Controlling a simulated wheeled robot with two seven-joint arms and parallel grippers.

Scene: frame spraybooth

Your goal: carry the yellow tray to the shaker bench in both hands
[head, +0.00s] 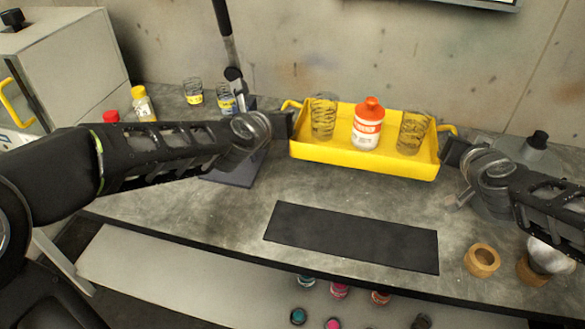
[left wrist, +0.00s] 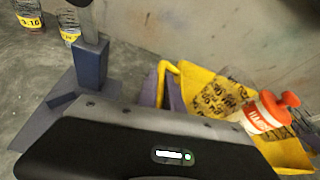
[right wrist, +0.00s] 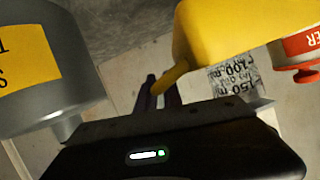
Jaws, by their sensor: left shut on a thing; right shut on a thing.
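The yellow tray (head: 365,160) is at the back of the grey bench, near the concrete wall. It holds a white bottle with a red cap (head: 368,128) between two clear glass vessels with dark markings, one on the left (head: 323,118) and one on the right (head: 412,132). My left gripper (head: 289,120) is shut on the tray's left handle (left wrist: 172,68). My right gripper (head: 453,148) is shut on its right handle (right wrist: 172,78). The tray looks roughly level; I cannot tell whether its bottom touches the bench.
A black mat (head: 350,237) lies on the bench in front of the tray. A stand with a dark base (head: 232,171) is just left. Cork rings (head: 481,260) lie front right; a grey vessel (head: 538,150) is right. Small jars (head: 193,91) stand back left.

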